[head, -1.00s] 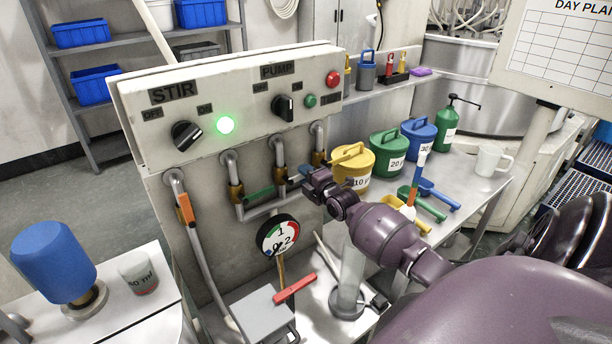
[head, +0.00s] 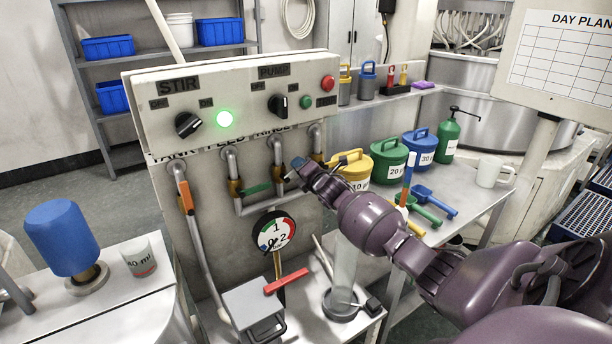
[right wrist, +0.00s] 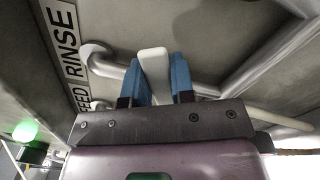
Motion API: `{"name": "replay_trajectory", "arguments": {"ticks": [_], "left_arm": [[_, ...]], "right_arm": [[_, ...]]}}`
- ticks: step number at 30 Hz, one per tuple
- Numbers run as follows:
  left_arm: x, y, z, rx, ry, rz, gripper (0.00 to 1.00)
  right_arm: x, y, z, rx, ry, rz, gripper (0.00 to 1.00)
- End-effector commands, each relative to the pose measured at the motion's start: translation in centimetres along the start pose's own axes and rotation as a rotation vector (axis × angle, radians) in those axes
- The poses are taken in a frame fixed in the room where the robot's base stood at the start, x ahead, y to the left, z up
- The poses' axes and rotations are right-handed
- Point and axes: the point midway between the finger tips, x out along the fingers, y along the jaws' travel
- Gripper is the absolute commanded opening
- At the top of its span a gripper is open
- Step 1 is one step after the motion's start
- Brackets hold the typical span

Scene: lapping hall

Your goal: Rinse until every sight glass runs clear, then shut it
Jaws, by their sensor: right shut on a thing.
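My right gripper (head: 294,171) reaches the pipe row under the control panel (head: 235,107). In the right wrist view, its blue fingers are shut on a pale lever (right wrist: 154,75) beside the RINSE label (right wrist: 67,38). An orange handle (head: 186,197) lies along the leftmost pipe, and a green handle (head: 257,188) lies beside it. A clear upright cylinder (head: 344,270) stands below on a dark base; I cannot tell whether it is a sight glass. My wrist hides part of the right-hand valves. My left gripper is out of view.
A dial gauge (head: 273,232) hangs below the pipes, above a red bar (head: 286,282) near a grey box. Yellow (head: 353,171), green (head: 388,160) and blue tubs (head: 420,146) stand right of my wrist.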

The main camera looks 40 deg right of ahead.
Motion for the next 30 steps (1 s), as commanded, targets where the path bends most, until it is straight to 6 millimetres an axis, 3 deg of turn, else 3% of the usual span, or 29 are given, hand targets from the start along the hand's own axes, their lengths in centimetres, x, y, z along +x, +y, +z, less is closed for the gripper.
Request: {"name": "replay_trajectory", "arguments": {"ticks": [30], "left_arm": [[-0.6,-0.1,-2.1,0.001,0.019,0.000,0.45]], "right_arm": [[0.1,4.5,-2.2,-0.914,0.001,0.000,0.00]]}}
